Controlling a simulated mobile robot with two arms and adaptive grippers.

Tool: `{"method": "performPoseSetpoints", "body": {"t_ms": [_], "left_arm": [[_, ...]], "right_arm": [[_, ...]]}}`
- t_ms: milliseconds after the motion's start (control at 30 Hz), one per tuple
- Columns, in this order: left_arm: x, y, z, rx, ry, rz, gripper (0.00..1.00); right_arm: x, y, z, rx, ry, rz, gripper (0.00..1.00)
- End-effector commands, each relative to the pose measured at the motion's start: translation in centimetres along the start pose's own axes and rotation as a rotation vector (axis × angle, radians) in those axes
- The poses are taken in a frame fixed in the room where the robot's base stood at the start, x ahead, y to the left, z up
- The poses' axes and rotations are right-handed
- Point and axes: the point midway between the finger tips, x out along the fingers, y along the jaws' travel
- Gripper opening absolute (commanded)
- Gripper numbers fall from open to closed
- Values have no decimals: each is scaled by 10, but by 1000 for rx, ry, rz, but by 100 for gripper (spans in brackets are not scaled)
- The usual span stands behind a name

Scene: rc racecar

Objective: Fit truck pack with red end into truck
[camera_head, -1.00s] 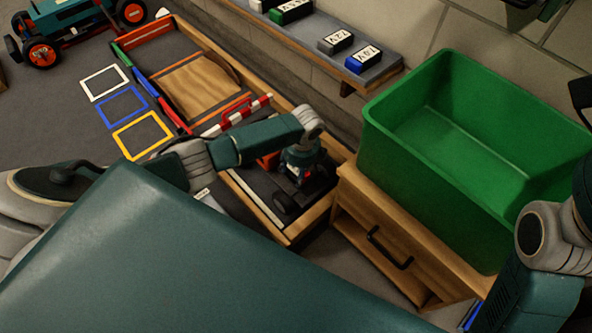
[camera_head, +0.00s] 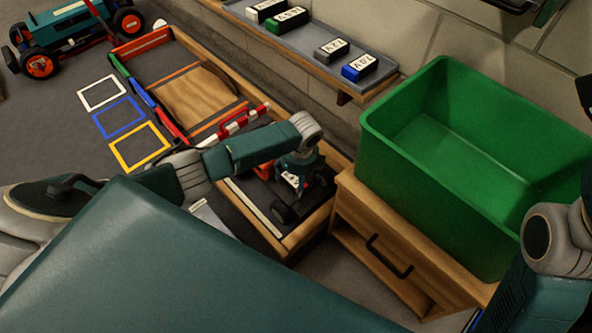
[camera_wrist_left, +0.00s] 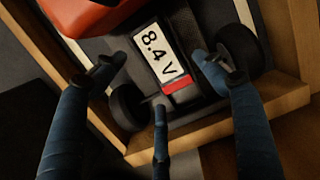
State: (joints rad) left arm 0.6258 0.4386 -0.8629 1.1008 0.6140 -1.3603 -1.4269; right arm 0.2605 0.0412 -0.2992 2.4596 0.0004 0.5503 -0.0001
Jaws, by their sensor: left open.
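The black truck pack (camera_wrist_left: 177,75) has a white "8.4 V" label and a red end. In the left wrist view it lies at the black-wheeled end of the truck, between two wheels. The truck (camera_wrist_left: 88,14) has a red body; in the head view the truck (camera_head: 265,170) is mostly hidden by my left arm. My left gripper (camera_wrist_left: 165,85) is open, with its fingers spread around the pack, one on each side and one near the red end. Finger contact and full seating of the pack cannot be told. My right gripper is not in view.
The truck stands inside a wood-edged track (camera_head: 310,230). A green bin (camera_head: 410,195) sits on a wooden drawer unit (camera_head: 360,260) at right. A wall shelf (camera_head: 310,55) holds several labelled packs. A teal car (camera_head: 70,35) stands far left, near coloured floor squares (camera_head: 120,125).

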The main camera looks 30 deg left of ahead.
Motion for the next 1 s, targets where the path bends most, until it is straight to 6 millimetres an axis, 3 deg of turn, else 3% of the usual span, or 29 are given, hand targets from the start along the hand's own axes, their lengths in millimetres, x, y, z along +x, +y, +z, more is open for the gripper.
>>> {"method": "performPoseSetpoints", "body": {"t_ms": [300, 500, 1000], "left_arm": [[-69, -1, 1, 1, -2, -5, 72], [-96, -1, 1, 0, -2, -4, 72], [-102, 0, 1, 0, -2, -1, 72]], "right_arm": [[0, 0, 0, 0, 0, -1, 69], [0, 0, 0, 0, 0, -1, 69], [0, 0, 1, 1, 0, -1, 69]]}}
